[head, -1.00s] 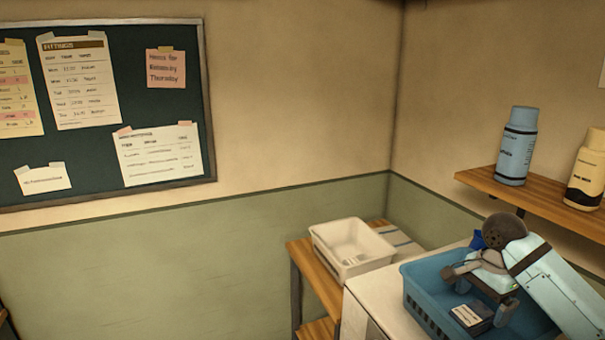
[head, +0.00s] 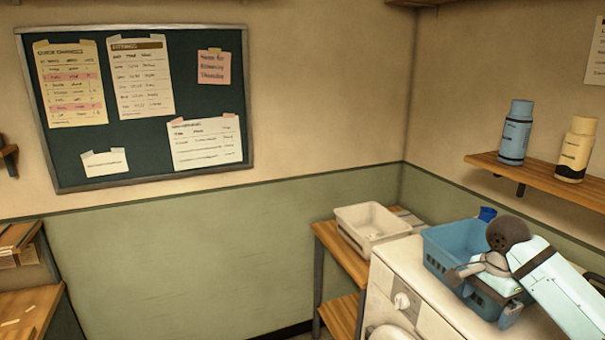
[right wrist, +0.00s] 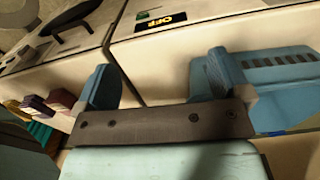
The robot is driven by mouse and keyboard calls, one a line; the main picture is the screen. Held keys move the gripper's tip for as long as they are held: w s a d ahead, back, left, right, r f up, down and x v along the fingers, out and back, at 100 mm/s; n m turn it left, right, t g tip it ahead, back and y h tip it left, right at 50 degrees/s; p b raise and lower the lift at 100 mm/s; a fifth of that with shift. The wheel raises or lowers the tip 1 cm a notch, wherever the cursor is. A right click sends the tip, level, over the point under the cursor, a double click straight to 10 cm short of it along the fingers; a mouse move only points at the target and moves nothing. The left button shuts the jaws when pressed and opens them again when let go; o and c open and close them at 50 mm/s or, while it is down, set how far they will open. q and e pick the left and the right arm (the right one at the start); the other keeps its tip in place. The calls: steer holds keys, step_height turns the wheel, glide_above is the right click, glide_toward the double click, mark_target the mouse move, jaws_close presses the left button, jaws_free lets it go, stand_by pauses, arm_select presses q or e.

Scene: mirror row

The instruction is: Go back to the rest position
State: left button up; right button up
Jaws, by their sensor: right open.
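My right gripper (head: 488,302) is in the head view at the lower right, below the dark round joint of my arm. It is open and empty, at the front side of the blue basket (head: 452,240). I cannot tell whether it touches the basket. In the right wrist view the two blue fingers of the gripper (right wrist: 167,80) stand wide apart with nothing between them. The basket's blue slotted wall (right wrist: 285,92) is beside the right finger. My arm hides much of the basket's inside. My left gripper is not in view.
The basket stands on a white washing machine (head: 440,325). A white tub (head: 350,228) sits on a wooden stand at its left. A wall shelf (head: 540,182) with a blue bottle (head: 515,135) and a cream bottle (head: 575,150) is at right. The middle floor area looks clear.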

steer(key=s+a+f+n+t+y, duration=0.1)
steer(key=s+a+f+n+t, duration=0.2)
steer(key=f, duration=0.4)
steer(key=s+a+f+n+y, duration=0.1)
steer(key=s+a+f+n, duration=0.15)
steer(key=a+f, duration=0.45)
steer(key=s+a+f+n+t+y, duration=0.1)
steer(key=s+a+f+n+t, duration=0.15)
steer(key=f, duration=0.55)
steer(key=s+a+f+n+t, duration=0.2)
steer(key=s+f+n, duration=0.1)
steer(key=s, duration=0.7)
steer(key=s+a+f+n+t, duration=0.3)
steer(key=s+n, duration=0.3)
steer(key=s, duration=0.4)
steer(key=shift+f, duration=0.6)
steer(key=shift+s+a+t, duration=0.1)
steer(key=shift+t, duration=0.15)
steer(key=shift+c, duration=0.2)
